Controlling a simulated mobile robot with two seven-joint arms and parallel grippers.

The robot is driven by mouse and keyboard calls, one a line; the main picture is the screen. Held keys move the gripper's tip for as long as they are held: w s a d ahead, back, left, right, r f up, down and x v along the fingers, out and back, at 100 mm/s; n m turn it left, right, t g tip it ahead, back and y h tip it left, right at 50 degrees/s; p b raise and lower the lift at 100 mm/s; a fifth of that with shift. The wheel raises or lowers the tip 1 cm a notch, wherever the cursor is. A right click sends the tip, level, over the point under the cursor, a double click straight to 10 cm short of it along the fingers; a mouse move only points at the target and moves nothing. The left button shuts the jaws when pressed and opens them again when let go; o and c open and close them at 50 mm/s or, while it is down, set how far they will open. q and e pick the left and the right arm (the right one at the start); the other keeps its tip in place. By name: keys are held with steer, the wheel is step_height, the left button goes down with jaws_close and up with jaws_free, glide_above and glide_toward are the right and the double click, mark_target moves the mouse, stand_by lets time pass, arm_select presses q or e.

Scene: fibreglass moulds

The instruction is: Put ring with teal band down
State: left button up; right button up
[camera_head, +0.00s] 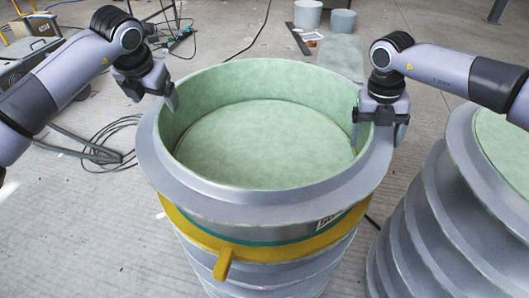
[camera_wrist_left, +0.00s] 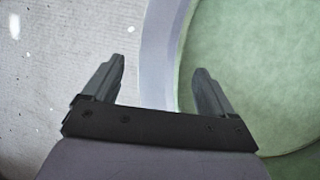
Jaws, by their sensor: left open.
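The ring with the teal band (camera_head: 270,209) is a wide grey ring with a pale green inside. It sits level on top of a stack in the head view, with its teal band low on its outer wall. My left gripper (camera_head: 156,95) is open and empty at the ring's upper left. In the left wrist view my left gripper (camera_wrist_left: 164,68) has its fingers apart on either side of the ring's rim (camera_wrist_left: 160,50), apparently clear of it. My right gripper (camera_head: 383,122) straddles the rim on the right, one finger inside and one outside; its grip is unclear.
A yellow ring (camera_head: 215,240) with a handle lies just below the teal band, above more grey rings. Another grey stack (camera_head: 440,235) stands close on the right. Cables (camera_head: 100,150) lie on the floor at left. Grey buckets (camera_head: 308,14) stand at the back.

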steer(key=shift+r, duration=0.15)
arm_select(q)
steer(key=v, duration=0.7)
arm_select(e)
steer(key=r, duration=0.4)
steer(key=a+r, duration=0.1)
steer(key=r, duration=0.6)
steer(key=shift+w+a+r, duration=0.15)
steer(key=shift+a+r, duration=0.05)
steer(key=shift+r, duration=0.1)
arm_select(q)
steer(key=shift+s+r, duration=0.1)
